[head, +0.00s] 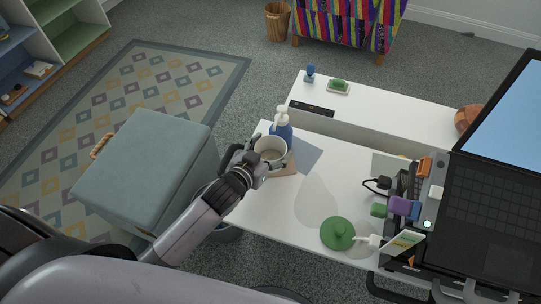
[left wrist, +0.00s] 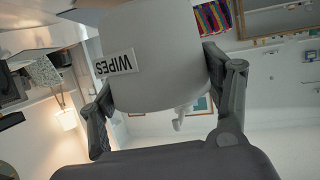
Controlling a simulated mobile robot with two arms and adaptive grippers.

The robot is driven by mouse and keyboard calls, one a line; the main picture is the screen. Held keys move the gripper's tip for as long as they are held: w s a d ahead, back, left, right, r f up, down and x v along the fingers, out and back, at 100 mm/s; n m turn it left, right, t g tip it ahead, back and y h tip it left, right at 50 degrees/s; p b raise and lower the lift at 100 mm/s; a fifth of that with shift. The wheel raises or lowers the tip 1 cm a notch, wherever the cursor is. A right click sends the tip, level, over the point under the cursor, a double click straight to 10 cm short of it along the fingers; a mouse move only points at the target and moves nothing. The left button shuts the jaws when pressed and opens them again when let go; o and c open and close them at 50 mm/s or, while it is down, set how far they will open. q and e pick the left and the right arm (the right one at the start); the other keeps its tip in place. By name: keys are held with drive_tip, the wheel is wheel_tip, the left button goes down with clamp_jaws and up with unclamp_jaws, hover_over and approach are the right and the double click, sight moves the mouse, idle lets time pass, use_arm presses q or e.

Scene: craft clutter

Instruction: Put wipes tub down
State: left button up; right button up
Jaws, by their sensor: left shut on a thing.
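The wipes tub (head: 270,149) is a pale, round, open-topped tub over the left end of the white table (head: 262,217). My left gripper (head: 262,164) is shut on it, with a finger on either side. In the left wrist view the tub (left wrist: 165,50) fills the upper middle between the fingers of the gripper (left wrist: 162,92), and its WIPES label appears upside down. The tub looks about upright. I cannot tell whether its base touches the surface below, as the gripper hides it. My right gripper is not in view.
A blue pump bottle (head: 281,127) stands close behind the tub. A tan flat piece (head: 287,167) lies beside it. A green lid-like disc (head: 338,233) lies nearer the front. The table's middle is mostly clear. A grey-blue ottoman (head: 145,160) stands at left, and a laptop (head: 490,200) at right.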

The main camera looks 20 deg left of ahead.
sight(277, 151)
use_arm(q)
drive_tip(key=shift+f, duration=1.7)
drive_tip(key=shift+f+b, duration=0.1)
drive_tip(key=shift+b, duration=0.2)
drive_tip(key=o, duration=1.1)
